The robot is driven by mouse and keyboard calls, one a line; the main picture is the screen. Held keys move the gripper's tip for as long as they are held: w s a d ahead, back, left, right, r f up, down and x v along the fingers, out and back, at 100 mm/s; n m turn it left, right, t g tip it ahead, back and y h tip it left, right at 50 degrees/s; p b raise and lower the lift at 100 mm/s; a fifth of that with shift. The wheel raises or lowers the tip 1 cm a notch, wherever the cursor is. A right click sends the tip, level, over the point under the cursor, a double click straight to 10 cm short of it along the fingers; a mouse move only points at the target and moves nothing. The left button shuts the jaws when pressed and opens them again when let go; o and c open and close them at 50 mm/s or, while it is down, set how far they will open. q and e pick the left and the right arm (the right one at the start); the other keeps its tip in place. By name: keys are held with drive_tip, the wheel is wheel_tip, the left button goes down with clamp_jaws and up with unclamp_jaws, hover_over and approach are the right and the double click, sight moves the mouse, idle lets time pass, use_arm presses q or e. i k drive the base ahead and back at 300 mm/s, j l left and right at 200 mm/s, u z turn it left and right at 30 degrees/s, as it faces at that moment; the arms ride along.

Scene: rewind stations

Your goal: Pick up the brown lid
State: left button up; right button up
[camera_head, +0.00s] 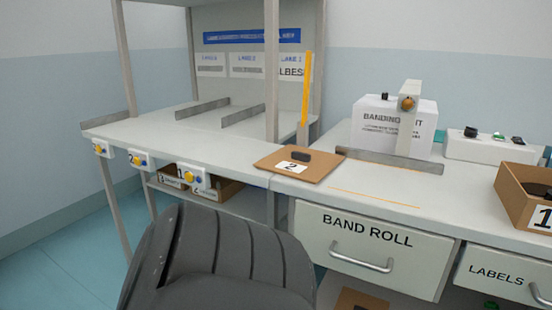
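The brown lid (317,167) lies flat on the light worktop near its front edge, where the left bench meets the right one. It is a thin square panel with a small dark handle (302,155) on top and a white label reading 2 (292,167) in front of the handle. Its whole top face shows and nothing covers it. Neither of my grippers can be made out in the head view, and nothing is seen holding the lid.
A metal rail (385,166) and a banding unit (366,124) stand right of the lid. An upright post (272,75) and a yellow strip (306,90) rise behind it. An open brown box (512,200) labelled 1 is at far right.

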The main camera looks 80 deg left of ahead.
sight(299, 163)
drive_tip(key=k+j, duration=0.75)
drive_tip(key=k, duration=0.15)
